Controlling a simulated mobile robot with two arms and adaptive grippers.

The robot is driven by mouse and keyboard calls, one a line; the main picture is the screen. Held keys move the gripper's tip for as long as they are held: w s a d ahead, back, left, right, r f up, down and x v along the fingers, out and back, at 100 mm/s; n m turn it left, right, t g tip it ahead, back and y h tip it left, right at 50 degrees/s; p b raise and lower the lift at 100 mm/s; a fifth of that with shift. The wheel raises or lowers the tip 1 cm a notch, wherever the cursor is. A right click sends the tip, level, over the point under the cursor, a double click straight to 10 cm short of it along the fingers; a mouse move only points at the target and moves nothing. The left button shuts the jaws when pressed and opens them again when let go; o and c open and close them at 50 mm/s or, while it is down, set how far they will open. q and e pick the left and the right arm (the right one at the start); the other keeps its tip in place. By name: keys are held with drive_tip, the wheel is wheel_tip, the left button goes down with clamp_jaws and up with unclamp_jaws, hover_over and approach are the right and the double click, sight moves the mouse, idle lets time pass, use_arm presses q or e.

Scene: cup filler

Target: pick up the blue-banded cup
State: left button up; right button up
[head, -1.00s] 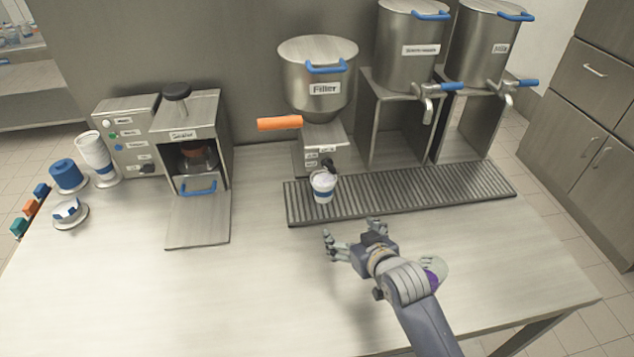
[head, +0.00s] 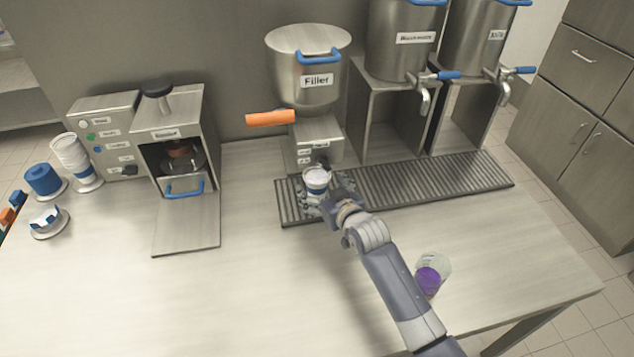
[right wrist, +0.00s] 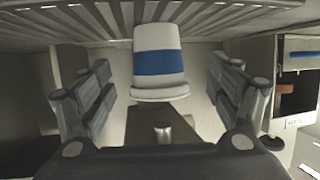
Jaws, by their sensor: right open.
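The blue-banded cup (head: 316,180) stands upright on the slatted drip tray (head: 430,187), under the spout of the Filler. It is white, and its blue band shows clearly in the right wrist view (right wrist: 158,62), where the picture looks upside down. My right gripper (head: 321,190) is at the cup, reaching in from the front right. In the right wrist view its fingers (right wrist: 160,92) are open, one on each side of the cup, with gaps between them and the cup wall. In the head view the gripper hides part of the lower cup. My left gripper is not in view.
The Filler (head: 308,65) with its orange handle (head: 270,118) stands right behind the cup. A clear cup with purple contents (head: 430,275) stands beside my right forearm. The front-left table is clear.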

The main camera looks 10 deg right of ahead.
sight(322, 187)
drive_tip(key=x, duration=0.3)
drive_tip(key=shift+w, duration=0.15)
drive_tip(key=shift+w+f, duration=0.25)
drive_tip(key=shift+w, duration=0.15)
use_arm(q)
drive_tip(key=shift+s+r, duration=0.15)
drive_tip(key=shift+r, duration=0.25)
use_arm(e)
drive_tip(key=c, duration=1.3)
